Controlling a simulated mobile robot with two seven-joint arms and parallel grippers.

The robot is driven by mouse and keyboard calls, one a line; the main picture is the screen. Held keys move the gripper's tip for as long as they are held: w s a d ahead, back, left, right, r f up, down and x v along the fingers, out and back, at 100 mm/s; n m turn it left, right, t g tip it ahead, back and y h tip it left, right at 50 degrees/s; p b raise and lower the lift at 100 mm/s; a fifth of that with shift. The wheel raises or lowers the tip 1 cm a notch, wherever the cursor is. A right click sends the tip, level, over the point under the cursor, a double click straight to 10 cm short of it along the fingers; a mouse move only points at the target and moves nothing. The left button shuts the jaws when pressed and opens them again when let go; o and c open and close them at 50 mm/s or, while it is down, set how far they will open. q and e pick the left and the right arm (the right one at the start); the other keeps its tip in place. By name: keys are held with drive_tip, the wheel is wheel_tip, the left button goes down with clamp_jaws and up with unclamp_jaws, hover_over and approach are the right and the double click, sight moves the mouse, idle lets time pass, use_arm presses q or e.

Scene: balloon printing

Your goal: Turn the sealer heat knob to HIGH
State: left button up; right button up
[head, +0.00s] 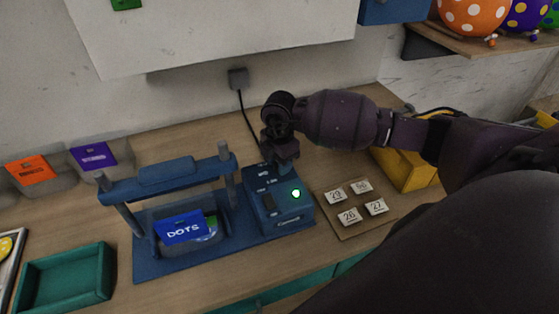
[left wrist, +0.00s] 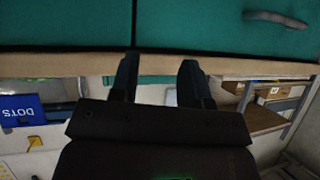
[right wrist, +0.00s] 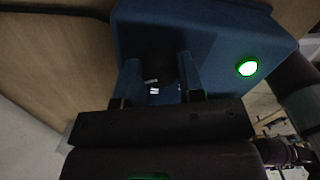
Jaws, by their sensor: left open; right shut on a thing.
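The blue sealer (head: 275,221) stands on the wooden counter, its control box beside the press frame and a green light (head: 296,193) lit on top. My right gripper (head: 284,166) reaches down onto the back of the control box. In the right wrist view the right gripper (right wrist: 160,82) is shut on the dark heat knob (right wrist: 159,66), one finger on each side. A small white mark shows at the knob, but its setting cannot be read. In the head view my gripper hides the knob. My left gripper (left wrist: 157,80) is open and empty in the left wrist view, near green drawers.
A blue DOTS card (head: 184,229) sits in the press frame. Right of the control box lies a board (head: 364,216) with several number tiles. A yellow bin (head: 407,171) stands beyond it under my right arm. A green tray (head: 62,283) is at the left.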

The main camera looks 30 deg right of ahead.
drive_tip(key=shift+r, duration=0.1)
drive_tip(key=o, duration=0.9)
wheel_tip(320, 180, up, 11)
drive_tip(key=shift+f+b, duration=0.1)
drive_tip(key=shift+b, duration=0.2)
drive_tip(key=shift+f, duration=0.1)
idle(0.4)
